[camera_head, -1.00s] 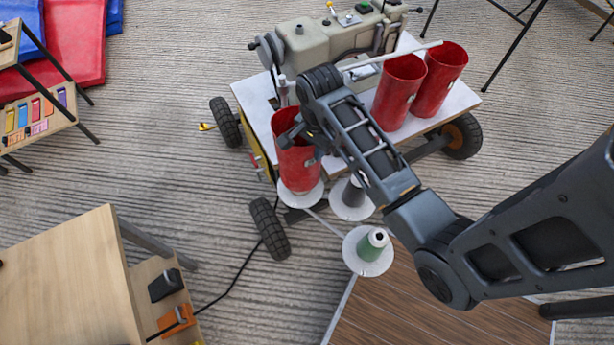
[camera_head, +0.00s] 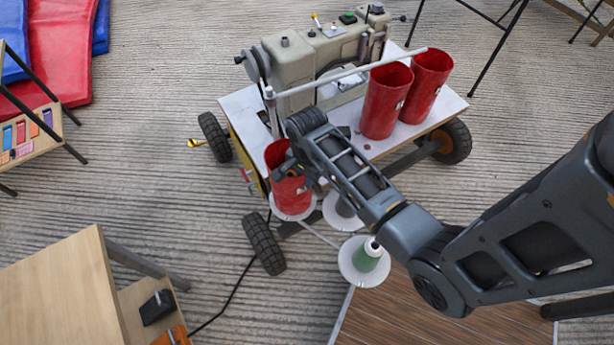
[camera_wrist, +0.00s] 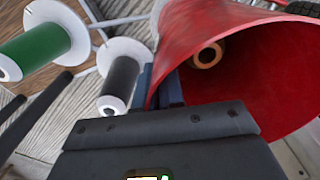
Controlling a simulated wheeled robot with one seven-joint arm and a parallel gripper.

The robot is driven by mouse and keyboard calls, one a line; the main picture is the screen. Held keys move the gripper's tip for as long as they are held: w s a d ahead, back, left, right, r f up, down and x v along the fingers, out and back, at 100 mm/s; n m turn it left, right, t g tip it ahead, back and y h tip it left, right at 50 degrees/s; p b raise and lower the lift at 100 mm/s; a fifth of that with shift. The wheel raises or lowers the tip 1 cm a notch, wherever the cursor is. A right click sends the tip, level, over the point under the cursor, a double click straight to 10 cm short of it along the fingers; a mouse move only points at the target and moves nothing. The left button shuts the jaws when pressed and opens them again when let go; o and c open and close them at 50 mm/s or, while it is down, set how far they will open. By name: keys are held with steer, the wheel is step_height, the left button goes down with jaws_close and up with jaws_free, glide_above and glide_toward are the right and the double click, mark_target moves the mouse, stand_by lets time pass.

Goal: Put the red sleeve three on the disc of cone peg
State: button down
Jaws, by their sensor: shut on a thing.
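My gripper (camera_head: 288,166) is shut on the wall of a red sleeve (camera_head: 284,192), one finger inside it and one outside in the wrist view (camera_wrist: 160,88). The sleeve stands roughly upright over the leftmost white disc (camera_head: 292,214). In the wrist view an orange-brown peg top (camera_wrist: 207,55) shows inside the sleeve (camera_wrist: 255,75), so the sleeve is around that peg. Its lower edge is at or just above the disc; I cannot tell if they touch. Two bare pegs on white discs stand beside it: a grey one (camera_head: 345,207) and a green one (camera_head: 366,256).
Two more red sleeves (camera_head: 386,102) (camera_head: 427,85) stand on the white-topped wheeled cart (camera_head: 240,105) by a beige machine (camera_head: 315,62). A rod (camera_head: 345,75) crosses above the cart. A wooden table (camera_head: 60,290) is at lower left. Ribbed floor lies between.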

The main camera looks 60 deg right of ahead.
steer(key=c, duration=1.2)
jaws_free()
steer(key=shift+c, duration=0.2)
step_height(320, 180, up, 12)
steer(key=shift+r+p, duration=0.15)
steer(key=shift+p, duration=0.85)
steer(key=s+a+f+n+t+h, duration=0.1)
steer(key=s+a+n+t+h, duration=0.1)
steer(key=s+a+n+t, duration=0.55)
steer(key=s+a+r+n+t+y, duration=0.1)
steer(key=s+a+r+n+t, duration=0.2)
steer(key=r, duration=0.8)
steer(key=s+a+r+n+t+y, duration=0.1)
steer(key=s+a+r+n+t, duration=0.3)
steer(key=s+a+r+n, duration=0.3)
step_height(320, 180, up, 4)
steer(key=s+n, duration=0.1)
steer(key=n, duration=0.2)
steer(key=shift+a, duration=0.4)
steer(key=shift+f, duration=0.1)
